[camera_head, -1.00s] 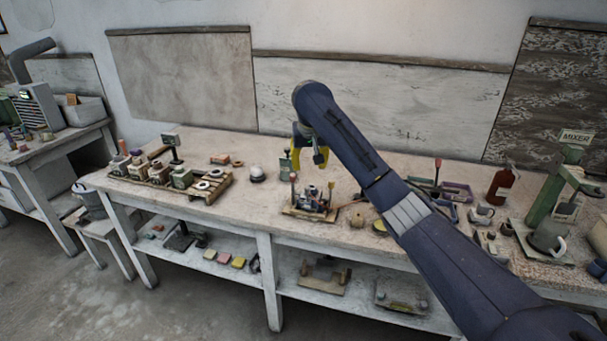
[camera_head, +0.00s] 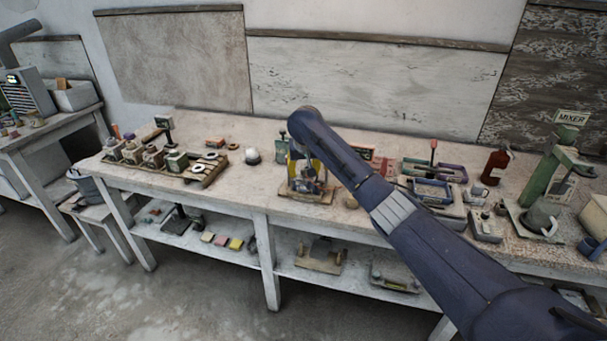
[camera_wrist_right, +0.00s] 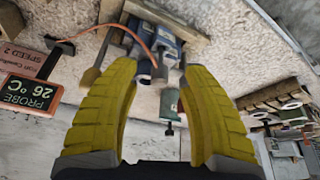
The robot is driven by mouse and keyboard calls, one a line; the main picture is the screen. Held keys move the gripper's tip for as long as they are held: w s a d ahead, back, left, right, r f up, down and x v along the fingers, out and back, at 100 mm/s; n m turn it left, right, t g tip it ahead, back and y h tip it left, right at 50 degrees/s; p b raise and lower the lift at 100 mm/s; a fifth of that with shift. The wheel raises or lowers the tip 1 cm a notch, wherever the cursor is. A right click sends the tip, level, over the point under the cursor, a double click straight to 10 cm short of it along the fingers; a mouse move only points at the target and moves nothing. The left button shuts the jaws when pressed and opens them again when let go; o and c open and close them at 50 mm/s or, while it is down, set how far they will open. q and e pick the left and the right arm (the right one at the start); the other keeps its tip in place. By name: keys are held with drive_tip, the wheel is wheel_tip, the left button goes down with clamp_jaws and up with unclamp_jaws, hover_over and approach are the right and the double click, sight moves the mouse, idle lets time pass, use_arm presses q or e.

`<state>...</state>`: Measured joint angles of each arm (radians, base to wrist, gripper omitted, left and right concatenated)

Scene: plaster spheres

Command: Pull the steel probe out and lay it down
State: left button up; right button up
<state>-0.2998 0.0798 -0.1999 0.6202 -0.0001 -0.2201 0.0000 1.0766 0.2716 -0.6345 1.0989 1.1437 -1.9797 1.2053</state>
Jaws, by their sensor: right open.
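My right gripper (camera_head: 298,160) is open over a small blue-grey apparatus (camera_head: 308,184) on a wooden board (camera_head: 296,196). In the right wrist view, the yellow fingers (camera_wrist_right: 146,82) stand apart, with the apparatus (camera_wrist_right: 158,45) beyond and between them. A short grey metal piece (camera_wrist_right: 160,74), which may be the steel probe, points toward me between the fingertips. An orange cable (camera_wrist_right: 138,36) runs close to it. I cannot tell whether a finger touches it. My left gripper is out of view.
In the head view, a wooden rack (camera_head: 205,172) and a white dome (camera_head: 253,156) lie left. A blue-grey tray (camera_head: 432,192), red bottle (camera_head: 495,166) and green mixer (camera_head: 552,175) stand right. Bare bench lies left of the board.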

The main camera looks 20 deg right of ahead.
drive_tip(key=shift+x, duration=1.3)
drive_tip(key=shift+c, duration=0.3)
clamp_jaws()
drive_tip(key=shift+r, duration=0.25)
drive_tip(key=shift+r, duration=2.65)
